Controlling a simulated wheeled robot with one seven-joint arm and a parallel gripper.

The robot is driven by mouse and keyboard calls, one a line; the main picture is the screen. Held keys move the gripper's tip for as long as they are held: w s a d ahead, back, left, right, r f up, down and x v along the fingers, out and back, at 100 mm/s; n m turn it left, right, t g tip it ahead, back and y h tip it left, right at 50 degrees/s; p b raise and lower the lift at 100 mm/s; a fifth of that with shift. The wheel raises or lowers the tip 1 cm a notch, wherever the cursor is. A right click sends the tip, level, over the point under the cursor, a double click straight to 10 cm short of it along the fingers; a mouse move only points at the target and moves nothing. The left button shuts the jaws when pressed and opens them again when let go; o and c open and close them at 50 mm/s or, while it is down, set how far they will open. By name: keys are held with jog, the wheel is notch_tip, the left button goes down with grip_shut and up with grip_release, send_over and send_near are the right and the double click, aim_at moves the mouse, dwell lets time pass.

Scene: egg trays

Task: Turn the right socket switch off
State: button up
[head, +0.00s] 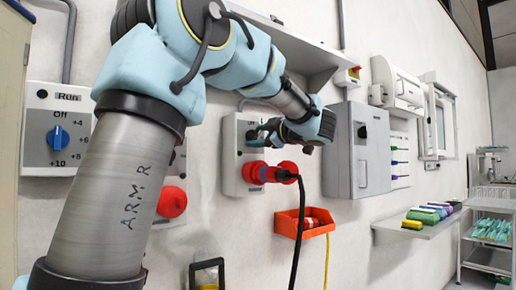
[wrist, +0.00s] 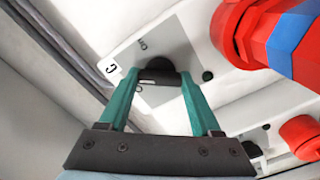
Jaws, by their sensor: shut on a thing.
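The right socket (head: 233,172) is a grey wall box with a red outlet low on it and a black rotary switch above. A red and blue plug (head: 268,174) with a black cable sits in its outlet; the plug also shows large in the wrist view (wrist: 293,45). My gripper (head: 262,134) is at the switch. In the wrist view its two teal fingers (wrist: 158,80) are shut on the black switch knob (wrist: 160,75), one on each side. Lettering that looks like "ON" shows beside the knob. The knob's exact angle is hard to tell.
The left socket, with its red outlet (head: 172,202), is partly behind my arm. A dial box (head: 50,130) is at far left. An orange bin (head: 288,223) hangs below the right socket. A grey cabinet (head: 343,150) stands close to its right, and a shelf (head: 310,60) is above.

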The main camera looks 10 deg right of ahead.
jog(key=n+b, duration=0.4)
jog(key=shift+f, duration=0.3)
jog(key=shift+r+n+b, duration=0.2)
jog(key=shift+n+b, duration=1.35)
jog(key=shift+n, duration=0.25)
jog(key=o, duration=1.4)
jog(key=shift+r, duration=0.1)
jog(key=b+v, duration=0.1)
jog(key=v, duration=1)
jog(key=shift+w, duration=0.1)
